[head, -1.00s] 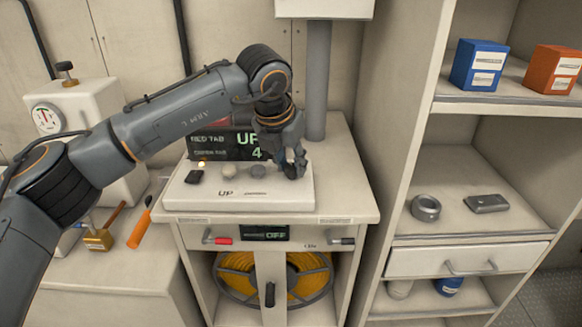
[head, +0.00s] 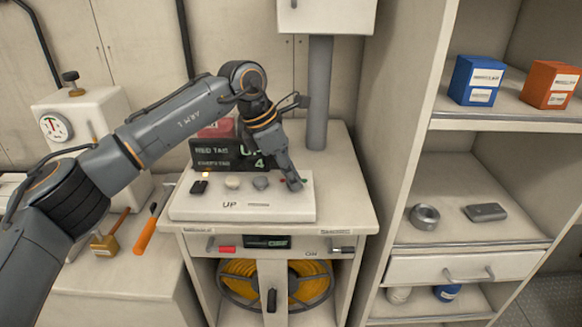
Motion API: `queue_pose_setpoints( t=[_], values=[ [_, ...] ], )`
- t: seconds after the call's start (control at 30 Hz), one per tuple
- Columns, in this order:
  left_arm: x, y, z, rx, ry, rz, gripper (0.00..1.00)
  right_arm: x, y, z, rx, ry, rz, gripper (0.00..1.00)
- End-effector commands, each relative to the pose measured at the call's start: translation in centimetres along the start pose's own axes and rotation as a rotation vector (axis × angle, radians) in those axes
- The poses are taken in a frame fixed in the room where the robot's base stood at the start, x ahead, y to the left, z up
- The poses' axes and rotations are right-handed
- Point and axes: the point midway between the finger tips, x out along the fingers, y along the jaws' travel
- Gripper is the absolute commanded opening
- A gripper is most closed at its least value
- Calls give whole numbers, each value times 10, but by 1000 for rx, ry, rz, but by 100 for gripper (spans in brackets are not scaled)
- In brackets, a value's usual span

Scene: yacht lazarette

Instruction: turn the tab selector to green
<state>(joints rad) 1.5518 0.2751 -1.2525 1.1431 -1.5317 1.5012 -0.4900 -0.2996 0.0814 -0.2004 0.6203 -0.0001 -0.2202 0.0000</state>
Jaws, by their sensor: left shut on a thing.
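A white control panel (head: 240,208) lies on the cabinet top, marked "UP" at its front. A black switch, a cream button (head: 232,182) and a grey knob (head: 261,184) stand in a row on it. My left gripper (head: 293,183) points down at the panel's right end and is shut on the tab selector, which its fingers mostly hide. A small red mark shows just left of the fingers and a green one just right. Which mark the selector points to cannot be told. A dark display (head: 222,157) behind has red-tab and green-tab lines, partly covered by my arm.
A grey post (head: 318,95) rises behind the panel on the right. A tall shelf (head: 390,130) stands to the right with boxes, a grey ring and a dark case. An orange-handled tool (head: 146,232) and a brass padlock (head: 104,244) lie on the left counter.

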Motion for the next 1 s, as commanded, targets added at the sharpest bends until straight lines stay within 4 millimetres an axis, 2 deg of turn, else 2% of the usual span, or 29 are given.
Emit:
queue_pose_setpoints(
  t=[0.3, 0.83, 0.87, 0.97, 1.0],
  values=[
    [-2, 2, 1, 112, 0, -43, 0, -10, 0, -1, 0, 0, 0, 52],
    [-1, 2, 0, 135, 0, -52, 0, -11, 0, -1, 1, 0, 0, 52],
    [-1, 2, 0, 135, 0, -52, 31, -11, 0, -1, 1, 0, 0, 52],
    [-1, 2, 0, 135, 0, -52, 52, -11, 0, -1, 1, 0, 0, 52],
    [-1, 2, 0, 135, 0, -52, 52, -11, 0, -1, 1, 0, 0, 52]
  ],
)
